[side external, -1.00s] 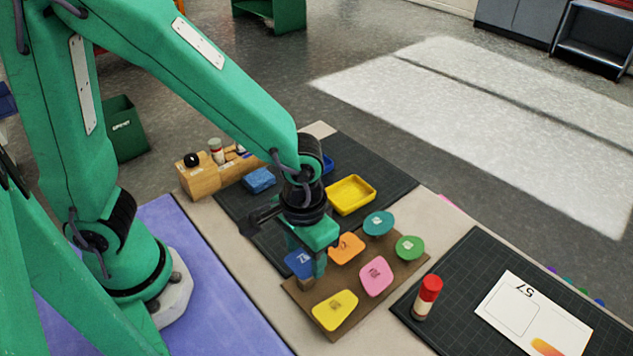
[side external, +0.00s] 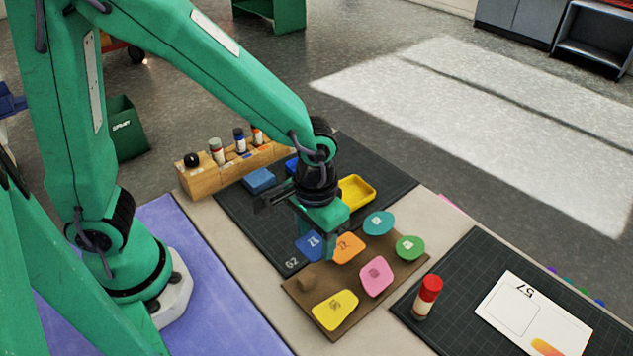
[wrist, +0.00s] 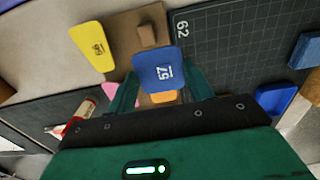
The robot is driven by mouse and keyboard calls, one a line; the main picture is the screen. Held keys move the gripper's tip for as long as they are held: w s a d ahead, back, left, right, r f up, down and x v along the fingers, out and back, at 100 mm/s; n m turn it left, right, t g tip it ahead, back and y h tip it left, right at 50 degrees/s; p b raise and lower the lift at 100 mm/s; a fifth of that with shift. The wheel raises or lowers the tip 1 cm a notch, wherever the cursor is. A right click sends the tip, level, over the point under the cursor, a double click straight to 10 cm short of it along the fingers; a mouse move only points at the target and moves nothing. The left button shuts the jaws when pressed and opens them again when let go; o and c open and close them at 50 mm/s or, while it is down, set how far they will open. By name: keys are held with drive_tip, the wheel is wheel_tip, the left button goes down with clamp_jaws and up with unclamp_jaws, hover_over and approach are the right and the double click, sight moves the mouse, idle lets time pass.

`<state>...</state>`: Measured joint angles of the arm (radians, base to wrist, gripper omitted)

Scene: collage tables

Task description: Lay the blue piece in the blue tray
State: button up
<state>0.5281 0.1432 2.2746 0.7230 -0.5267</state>
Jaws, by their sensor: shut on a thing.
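The blue piece (side external: 308,246) is a flat rounded tile, held in my gripper (side external: 327,244) above the brown board's far left edge. In the wrist view the blue piece (wrist: 158,73) shows the number 57, between the two green fingers. The blue tray (side external: 291,166) is at the back of the dark mat, mostly hidden behind my wrist. In the wrist view, part of the blue tray (wrist: 276,97) shows at the right, apart from the piece.
The brown board (side external: 300,297) bears yellow, pink, orange, teal and green pieces and a small block (side external: 307,282). A yellow tray (side external: 357,190) and blue sponge-like block (side external: 259,180) are on the dark mat (side external: 255,225). A wooden rack (side external: 205,181) stands behind; a red-capped bottle (side external: 427,297) is at right.

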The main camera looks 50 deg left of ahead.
drive_tip(key=w+a, duration=0.9)
drive_tip(key=a, duration=0.3)
drive_tip(key=w+a+r, duration=0.1)
drive_tip(key=w+a, duration=0.8)
drive_tip(key=a, duration=0.3)
drive_tip(key=shift+w+r, duration=0.2)
drive_tip(key=shift+f, duration=0.2)
drive_tip(key=shift+f, duration=2.2)
drive_tip(key=shift+f, duration=0.85)
drive_tip(key=o, duration=0.8)
